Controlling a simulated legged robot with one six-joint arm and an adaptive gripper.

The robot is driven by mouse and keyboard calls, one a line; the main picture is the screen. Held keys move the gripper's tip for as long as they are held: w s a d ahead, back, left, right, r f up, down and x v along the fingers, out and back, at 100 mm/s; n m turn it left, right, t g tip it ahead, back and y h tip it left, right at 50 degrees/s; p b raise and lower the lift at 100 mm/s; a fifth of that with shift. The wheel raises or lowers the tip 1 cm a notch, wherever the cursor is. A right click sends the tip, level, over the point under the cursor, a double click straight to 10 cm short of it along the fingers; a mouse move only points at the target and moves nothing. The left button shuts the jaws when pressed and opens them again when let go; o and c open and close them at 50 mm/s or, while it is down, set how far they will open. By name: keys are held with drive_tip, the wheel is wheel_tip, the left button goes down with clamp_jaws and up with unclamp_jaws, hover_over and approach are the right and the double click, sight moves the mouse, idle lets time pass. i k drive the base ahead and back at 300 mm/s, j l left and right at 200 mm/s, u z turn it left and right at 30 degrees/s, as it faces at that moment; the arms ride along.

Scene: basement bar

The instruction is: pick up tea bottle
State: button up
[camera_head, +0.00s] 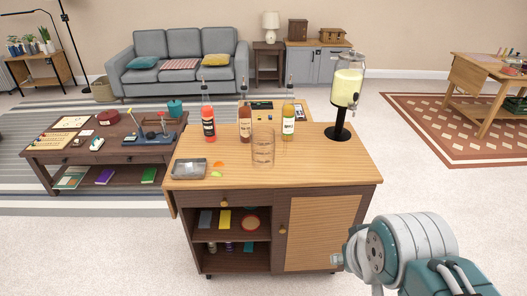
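Three bottles with pourer tops stand upright along the back of a wooden bar cabinet (330,155). One is red (208,120), one is amber-brown (245,125), and one is yellow-green with a pale label (289,120). The labels are too small to read, so I cannot confirm which one is the tea bottle. My gripper (338,260) is only partly seen at the lower right, in front of the cabinet door and below its top. It is apart from the bottles. My own arm hides most of it, and its finger opening does not show.
On the cabinet top stand a clear glass (263,147), a grey tray (189,168), small coloured pieces (217,165) and a tall drink dispenser (346,95). The glass stands near the amber bottle. The cabinet top's front right is clear. A low table (60,157) stands left.

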sight(245, 111)
drive_tip(key=i+j, duration=0.2)
drive_tip(key=j, duration=0.15)
drive_tip(key=i+j+z, duration=0.1)
drive_tip(key=i+j, duration=0.25)
drive_tip(key=j, duration=0.3)
drive_tip(key=i+j+z, duration=0.1)
drive_tip(key=j, duration=0.25)
drive_tip(key=i+j, duration=0.25)
drive_tip(key=i+j+z, duration=0.1)
drive_tip(key=j, duration=0.35)
drive_tip(key=i+j, duration=0.2)
drive_tip(key=j, duration=0.15)
drive_tip(key=z, duration=0.05)
